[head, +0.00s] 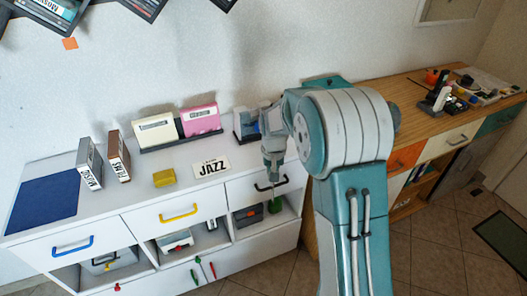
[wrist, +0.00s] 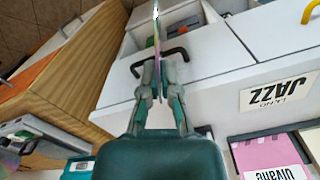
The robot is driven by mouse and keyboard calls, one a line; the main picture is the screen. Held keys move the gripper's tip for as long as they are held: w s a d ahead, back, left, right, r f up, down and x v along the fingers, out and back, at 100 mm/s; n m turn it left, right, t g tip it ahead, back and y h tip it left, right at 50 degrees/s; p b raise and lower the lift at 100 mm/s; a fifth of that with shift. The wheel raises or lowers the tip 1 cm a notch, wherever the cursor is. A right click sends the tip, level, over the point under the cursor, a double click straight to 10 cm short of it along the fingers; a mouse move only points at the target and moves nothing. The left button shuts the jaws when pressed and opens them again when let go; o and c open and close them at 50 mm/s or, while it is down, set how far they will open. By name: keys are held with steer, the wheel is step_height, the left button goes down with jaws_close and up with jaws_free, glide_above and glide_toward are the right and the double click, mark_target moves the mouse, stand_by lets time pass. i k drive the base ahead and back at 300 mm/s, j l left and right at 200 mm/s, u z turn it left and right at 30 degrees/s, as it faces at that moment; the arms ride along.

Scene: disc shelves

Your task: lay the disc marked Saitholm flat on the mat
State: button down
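My gripper (head: 273,150) is over the front right part of the white cabinet, above the drawer with the black handle. In the wrist view my gripper (wrist: 158,88) is shut on a thin disc (wrist: 157,35), seen edge-on and standing upright between the fingers. Its face is turned away, so no marking can be read. The dark blue mat (head: 42,204) lies flat and bare at the left end of the cabinet top, far from my gripper.
On the white cabinet top stand a grey MUSIC case (head: 89,164), a brown FILMS case (head: 117,156), cream (head: 157,131) and pink (head: 199,119) cases, a yellow box (head: 164,177) and a JAZZ card (head: 211,168). A cluttered wooden desk (head: 410,95) stands at right.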

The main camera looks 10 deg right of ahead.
mark_target(48, 199)
steer(key=k+j, duration=0.1)
steer(key=j, duration=1)
steer(key=k+j+z, duration=0.1)
steer(key=j, duration=0.4)
steer(key=k+j, duration=0.15)
steer(key=j, duration=0.4)
steer(key=k+j, duration=0.1)
steer(key=j, duration=0.4)
steer(key=k+j+z, duration=0.1)
steer(key=j, duration=1.3)
steer(key=i, duration=0.9)
